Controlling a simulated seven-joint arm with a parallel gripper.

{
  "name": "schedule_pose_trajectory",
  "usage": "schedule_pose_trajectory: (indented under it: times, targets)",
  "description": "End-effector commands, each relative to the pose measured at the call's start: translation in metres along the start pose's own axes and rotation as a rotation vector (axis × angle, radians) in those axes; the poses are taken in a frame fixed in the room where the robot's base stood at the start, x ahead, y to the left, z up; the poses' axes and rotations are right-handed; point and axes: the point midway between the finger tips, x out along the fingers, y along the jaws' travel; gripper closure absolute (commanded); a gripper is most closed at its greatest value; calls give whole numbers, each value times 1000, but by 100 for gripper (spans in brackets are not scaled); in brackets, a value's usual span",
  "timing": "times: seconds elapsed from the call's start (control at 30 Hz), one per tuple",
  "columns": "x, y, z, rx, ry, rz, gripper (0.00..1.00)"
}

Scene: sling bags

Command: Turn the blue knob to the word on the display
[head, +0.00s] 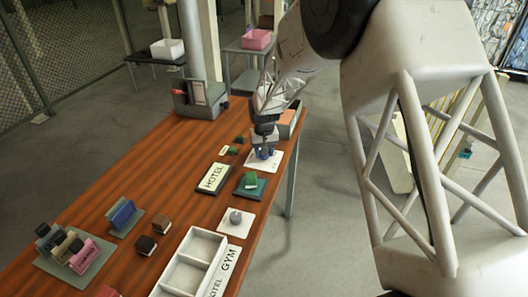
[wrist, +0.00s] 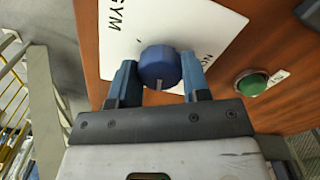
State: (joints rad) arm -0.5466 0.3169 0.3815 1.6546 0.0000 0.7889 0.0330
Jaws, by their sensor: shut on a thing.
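The blue knob (wrist: 158,66) stands on a white plate (wrist: 122,40) in the wrist view. The plate carries the word GYM at its upper left and a partly hidden word starting with "HO" at its right. A pale mark on the knob points down towards my gripper's body. My gripper (wrist: 159,76) is shut on the knob, one blue-grey finger on each side. In the head view my gripper (head: 264,146) reaches down over the plate (head: 263,163) at the table's right edge, mostly hiding the knob.
A green button (wrist: 252,84) sits beside the plate. Bags sit on a stand (head: 72,250) at left.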

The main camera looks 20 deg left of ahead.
Motion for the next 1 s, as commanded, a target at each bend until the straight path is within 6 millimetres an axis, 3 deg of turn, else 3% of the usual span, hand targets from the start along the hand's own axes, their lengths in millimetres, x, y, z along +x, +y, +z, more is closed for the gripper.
schedule_pose_trajectory:
  times: [0.7,1.0]
  targets:
    - [-1,0,0,673,1,0,80]
    - [-1,0,0,873,1,0,80]
